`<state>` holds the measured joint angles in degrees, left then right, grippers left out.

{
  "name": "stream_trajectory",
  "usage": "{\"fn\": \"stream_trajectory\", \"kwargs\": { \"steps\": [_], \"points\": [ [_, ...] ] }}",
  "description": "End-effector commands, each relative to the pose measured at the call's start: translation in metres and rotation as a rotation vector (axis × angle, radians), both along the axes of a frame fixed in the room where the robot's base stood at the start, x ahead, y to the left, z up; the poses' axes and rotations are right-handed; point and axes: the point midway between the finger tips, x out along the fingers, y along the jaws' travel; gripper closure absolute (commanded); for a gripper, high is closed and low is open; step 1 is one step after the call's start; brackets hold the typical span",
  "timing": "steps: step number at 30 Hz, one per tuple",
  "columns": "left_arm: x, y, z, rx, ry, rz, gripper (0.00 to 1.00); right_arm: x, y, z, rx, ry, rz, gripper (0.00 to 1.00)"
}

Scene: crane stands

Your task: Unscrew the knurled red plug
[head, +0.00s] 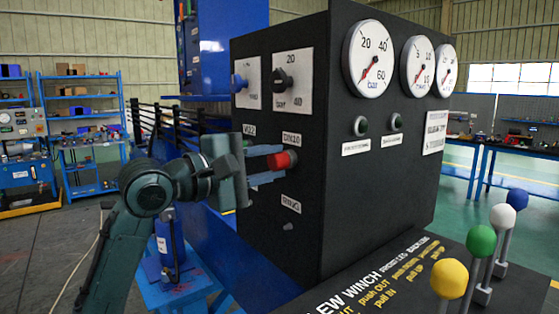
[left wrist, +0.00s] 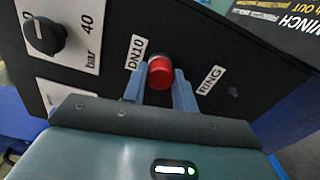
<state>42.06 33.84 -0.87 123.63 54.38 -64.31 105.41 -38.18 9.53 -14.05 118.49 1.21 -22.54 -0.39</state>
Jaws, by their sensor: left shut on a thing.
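The red plug (head: 283,160) sticks out from the side face of the black panel box (head: 330,215), just below the DN10 label (head: 291,138). My left gripper (head: 268,164) comes in from the left, its two blue-grey fingers reaching the plug. In the left wrist view the red plug (left wrist: 160,73) sits between the tips of the left gripper (left wrist: 160,88), which is shut on it. The plug's round end faces the camera; its knurling is too small to make out. My right gripper is in neither view.
Round gauges (head: 369,58) are on the front face. Levers with yellow (head: 450,279), green (head: 481,241), white and blue balls stand at the lower right.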

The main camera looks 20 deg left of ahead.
Motion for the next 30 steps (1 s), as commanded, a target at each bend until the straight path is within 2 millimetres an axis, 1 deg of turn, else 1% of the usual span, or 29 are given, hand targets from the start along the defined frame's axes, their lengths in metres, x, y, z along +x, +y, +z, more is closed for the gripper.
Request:
{"fn": "stream_trajectory", "kwargs": {
  "steps": [9,11,15,18,21,27,28,30],
  "points": [
    [-0.0004,-0.0003,-0.0006,-0.024,0.016,-0.001,0.98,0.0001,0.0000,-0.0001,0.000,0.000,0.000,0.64],
    [-0.0005,-0.0004,-0.0004,-0.067,0.040,-0.002,0.98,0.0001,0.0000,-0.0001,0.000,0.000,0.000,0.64],
    [-0.0007,-0.0008,-0.0002,-0.255,0.150,-0.004,0.98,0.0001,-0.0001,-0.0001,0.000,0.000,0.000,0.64],
    [-0.0006,-0.0005,-0.0004,-0.359,0.213,-0.002,0.98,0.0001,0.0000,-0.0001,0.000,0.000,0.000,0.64],
    [-0.0006,0.0000,-0.0005,-0.402,0.239,0.000,0.98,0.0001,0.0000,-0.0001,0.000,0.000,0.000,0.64],
    [-0.0006,0.0001,-0.0007,-0.402,0.240,0.000,0.98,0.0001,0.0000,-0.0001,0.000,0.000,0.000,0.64],
    [-0.0006,0.0001,-0.0007,-0.401,0.239,0.000,0.70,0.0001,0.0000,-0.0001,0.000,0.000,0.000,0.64],
    [-0.0006,0.0001,-0.0006,-0.402,0.238,0.000,0.64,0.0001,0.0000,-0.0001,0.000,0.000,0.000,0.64]
  ]
}}
